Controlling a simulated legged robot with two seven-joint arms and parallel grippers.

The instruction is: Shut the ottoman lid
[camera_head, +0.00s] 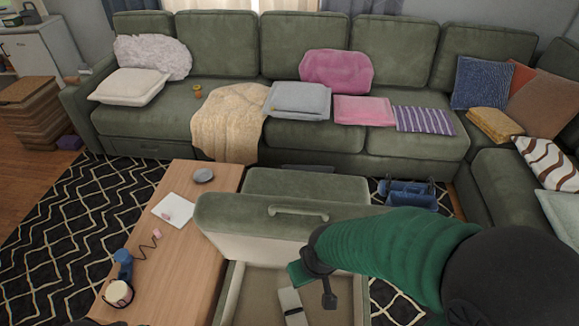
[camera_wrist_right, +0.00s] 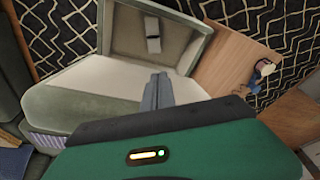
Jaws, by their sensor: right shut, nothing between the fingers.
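The green ottoman stands open. Its lid (camera_head: 225,212) is raised and tilted at the far side of the box, with a handle (camera_head: 298,211) on its green edge and its cream underside showing. The open box (camera_head: 234,290) has a pale interior holding a grey and white item (camera_head: 291,303). The wrist view also shows the lid (camera_wrist_right: 70,115) and the box interior (camera_wrist_right: 185,45). My right gripper (camera_head: 329,300) is over the box, on the near side of the lid; its fingers (camera_wrist_right: 158,85) are shut and empty. Contact with the lid is unclear. My left gripper is out of view.
A wooden coffee table (camera_head: 170,255) stands close to the ottoman's left, carrying a white mug (camera_head: 118,293) and small items. A green sectional (camera_head: 330,135) with pillows and blankets runs behind and to the right. A blue object (camera_head: 408,193) lies on the patterned rug (camera_head: 65,220).

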